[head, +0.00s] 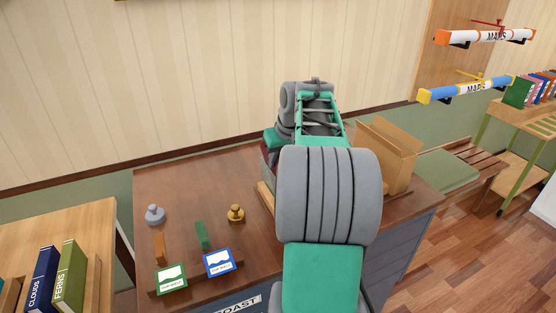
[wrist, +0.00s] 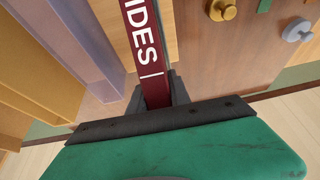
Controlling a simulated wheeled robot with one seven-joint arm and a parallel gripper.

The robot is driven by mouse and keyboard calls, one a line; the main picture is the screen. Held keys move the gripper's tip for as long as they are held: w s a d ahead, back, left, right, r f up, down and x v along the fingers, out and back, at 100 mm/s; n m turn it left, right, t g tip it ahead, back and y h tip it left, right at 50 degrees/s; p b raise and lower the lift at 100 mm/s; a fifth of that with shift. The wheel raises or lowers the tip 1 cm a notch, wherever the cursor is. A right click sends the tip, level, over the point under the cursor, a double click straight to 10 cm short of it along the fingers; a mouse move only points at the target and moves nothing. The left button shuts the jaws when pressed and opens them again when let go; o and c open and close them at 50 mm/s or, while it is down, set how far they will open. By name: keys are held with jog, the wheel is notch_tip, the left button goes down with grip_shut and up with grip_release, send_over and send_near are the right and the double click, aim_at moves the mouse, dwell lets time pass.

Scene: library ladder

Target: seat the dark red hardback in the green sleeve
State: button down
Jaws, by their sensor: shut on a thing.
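The dark red hardback (wrist: 146,45), with white letters reading "IDES" on its spine, is between the dark jaws of my gripper (wrist: 158,92) in the wrist view. My gripper is shut on it. In the head view my arm hides most of the book and the jaws; a small dark red patch (head: 266,151) shows left of the arm, below a green part. I cannot make out a green sleeve for certain in either view. Pale wooden panels and a lavender-grey piece (wrist: 75,45) stand left of the book in the wrist view; whether the book touches them is unclear.
The brown desk (head: 180,185) carries a grey stamp (head: 155,214), a brass stamp (head: 236,213), a green block (head: 202,236) and two cards in front. An open cardboard box (head: 390,155) stands right of my arm. Books stand on a table at lower left.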

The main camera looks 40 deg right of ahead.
jog(key=shift+f, duration=0.15)
jog(key=c, duration=1.2)
grip_release()
jog(key=shift+f, duration=0.1)
jog(key=v, duration=0.7)
jog(key=shift+d+r, duration=0.1)
jog(key=shift+r, duration=0.35)
jog(key=shift+r, duration=0.1)
